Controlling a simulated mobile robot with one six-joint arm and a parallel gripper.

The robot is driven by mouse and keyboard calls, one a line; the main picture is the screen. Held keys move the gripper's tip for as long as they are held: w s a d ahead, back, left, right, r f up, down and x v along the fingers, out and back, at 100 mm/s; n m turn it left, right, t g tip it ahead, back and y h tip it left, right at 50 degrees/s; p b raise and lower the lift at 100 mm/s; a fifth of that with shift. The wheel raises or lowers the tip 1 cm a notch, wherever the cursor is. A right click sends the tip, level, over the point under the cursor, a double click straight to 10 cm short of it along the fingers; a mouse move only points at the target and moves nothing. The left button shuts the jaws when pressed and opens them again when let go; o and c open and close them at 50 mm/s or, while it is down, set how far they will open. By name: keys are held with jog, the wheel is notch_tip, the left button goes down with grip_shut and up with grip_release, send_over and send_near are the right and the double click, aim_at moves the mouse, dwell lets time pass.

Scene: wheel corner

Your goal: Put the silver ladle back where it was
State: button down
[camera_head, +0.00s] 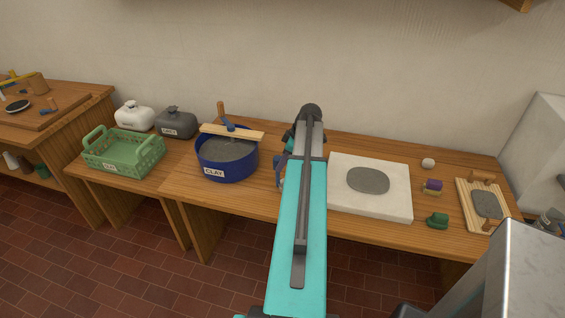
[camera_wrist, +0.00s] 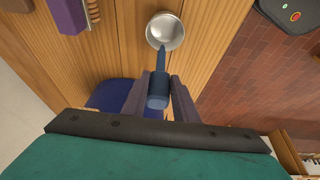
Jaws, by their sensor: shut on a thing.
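The silver ladle shows in the wrist view with a round metal bowl (camera_wrist: 165,32) and a blue handle (camera_wrist: 158,88). My gripper (camera_wrist: 160,92) is shut on the blue handle, and the bowl points away from me, over the wooden bench top. I cannot tell whether the bowl touches the wood. In the head view my turquoise arm covers the middle of the bench and hides most of the gripper and the ladle.
A blue tub labelled CLAY (camera_head: 212,172) with a wooden board (camera_head: 232,133) across it stands left of my arm. A green basket (camera_head: 124,160) is further left. A white slab (camera_head: 341,199) with a grey disc (camera_head: 368,180) lies right. Small items stand near the right end.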

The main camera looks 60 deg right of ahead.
jog(key=c, duration=1.4)
grip_release()
jog(key=shift+r, duration=0.25)
jog(key=b+v, duration=0.2)
jog(key=v, duration=0.9)
jog(key=shift+r+b, duration=0.35)
jog(key=shift+r, duration=0.05)
jog(key=shift+s, duration=0.15)
